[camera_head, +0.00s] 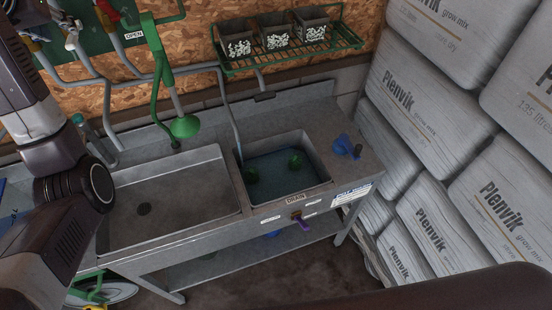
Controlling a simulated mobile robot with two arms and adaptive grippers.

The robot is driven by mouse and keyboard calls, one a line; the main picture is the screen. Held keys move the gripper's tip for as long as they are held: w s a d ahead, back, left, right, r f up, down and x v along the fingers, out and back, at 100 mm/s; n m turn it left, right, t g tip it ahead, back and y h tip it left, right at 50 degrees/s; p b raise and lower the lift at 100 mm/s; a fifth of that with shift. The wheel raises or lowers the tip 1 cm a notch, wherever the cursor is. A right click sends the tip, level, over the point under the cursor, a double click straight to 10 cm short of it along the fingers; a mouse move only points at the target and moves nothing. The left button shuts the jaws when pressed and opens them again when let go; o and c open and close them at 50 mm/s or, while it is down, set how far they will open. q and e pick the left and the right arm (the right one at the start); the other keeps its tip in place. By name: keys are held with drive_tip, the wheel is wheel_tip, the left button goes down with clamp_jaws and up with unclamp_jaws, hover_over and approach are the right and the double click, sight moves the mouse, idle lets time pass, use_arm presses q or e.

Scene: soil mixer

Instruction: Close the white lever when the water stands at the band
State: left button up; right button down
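The white lever (71,40) is on a pipe at the green panel at the top left. My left arm comes up the left side, and the dark end of it, my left gripper (28,13), is at the top left corner beside the levers. Its fingertips are not clear, and I cannot tell whether it touches the white lever. Dark blue-green water (275,178) stands in the right-hand basin (322,160). I cannot make out the band or how the water stands against it. My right gripper is not in view.
The left-hand sink (190,205) looks empty. A green funnel-shaped spout (184,126) hangs above the counter. A blue object (344,145) is on the counter at right. Bags (425,105) are stacked on the right; pots stand on a rack (325,50).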

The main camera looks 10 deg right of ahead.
sight(78, 36)
use_arm(q)
drive_tip(key=f+n+t+b, duration=0.1)
drive_tip(key=b, duration=0.2)
drive_tip(key=s+f+n+t+h+b, duration=0.1)
drive_tip(key=n+b, duration=0.1)
drive_tip(key=b, duration=0.2)
drive_tip(key=f+n+t+h+b, duration=0.1)
drive_tip(key=n+b, duration=0.1)
drive_tip(key=b, duration=0.1)
drive_tip(key=shift+s+f, duration=0.1)
drive_tip(key=shift+s, duration=0.05)
drive_tip(key=w+n+t+h+b, duration=0.1)
drive_tip(key=w+n+b, duration=0.1)
drive_tip(key=b, duration=0.1)
drive_tip(key=w+f+n+t+h+b, duration=0.1)
drive_tip(key=w+n+t+b, duration=0.1)
drive_tip(key=n+b, duration=0.1)
drive_tip(key=w+a+f+n+t+h+b, duration=0.1)
drive_tip(key=w+n+t+b, duration=0.1)
drive_tip(key=n+b, duration=0.1)
drive_tip(key=shift+f+b, duration=0.15)
drive_tip(key=shift+b, duration=0.65)
